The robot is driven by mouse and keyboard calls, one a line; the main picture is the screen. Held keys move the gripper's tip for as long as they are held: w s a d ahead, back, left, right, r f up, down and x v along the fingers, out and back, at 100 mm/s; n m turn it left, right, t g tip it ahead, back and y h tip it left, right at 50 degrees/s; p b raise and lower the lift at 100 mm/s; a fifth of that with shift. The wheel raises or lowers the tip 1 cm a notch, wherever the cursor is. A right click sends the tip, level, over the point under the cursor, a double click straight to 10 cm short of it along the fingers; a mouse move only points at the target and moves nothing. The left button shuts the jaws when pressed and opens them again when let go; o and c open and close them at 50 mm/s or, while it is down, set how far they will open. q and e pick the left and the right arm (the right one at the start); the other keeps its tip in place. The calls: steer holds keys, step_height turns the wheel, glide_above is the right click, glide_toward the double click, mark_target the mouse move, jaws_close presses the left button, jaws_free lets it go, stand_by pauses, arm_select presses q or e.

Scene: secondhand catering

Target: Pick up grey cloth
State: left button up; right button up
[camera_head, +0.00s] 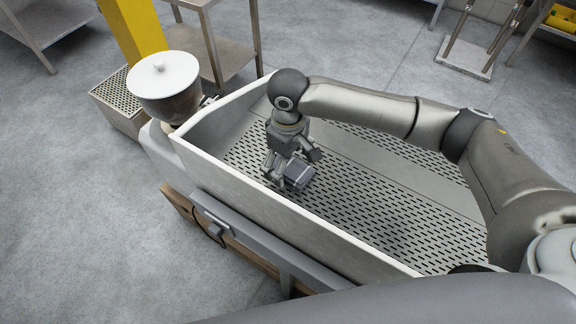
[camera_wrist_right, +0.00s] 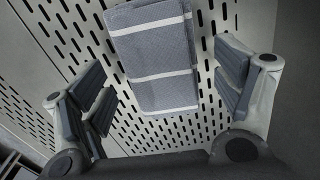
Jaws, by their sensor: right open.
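The grey cloth (camera_wrist_right: 155,58) is folded, with pale stripes, and lies on the perforated floor of a white-walled trough. In the head view the cloth (camera_head: 298,175) shows small, just beside my right gripper (camera_head: 290,166). My right gripper points down into the trough, near its left wall. In the right wrist view its fingers (camera_wrist_right: 165,92) are spread open, one on each side of the cloth, with visible gaps to it. My left gripper is not in view.
The trough's near wall (camera_head: 255,205) stands close to my right gripper. The perforated floor (camera_head: 400,205) to the right is bare. A metal hopper with a white lid (camera_head: 163,75) stands outside the trough's left end. A steel table (camera_head: 225,60) is behind it.

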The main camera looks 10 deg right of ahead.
steer(key=c, duration=1)
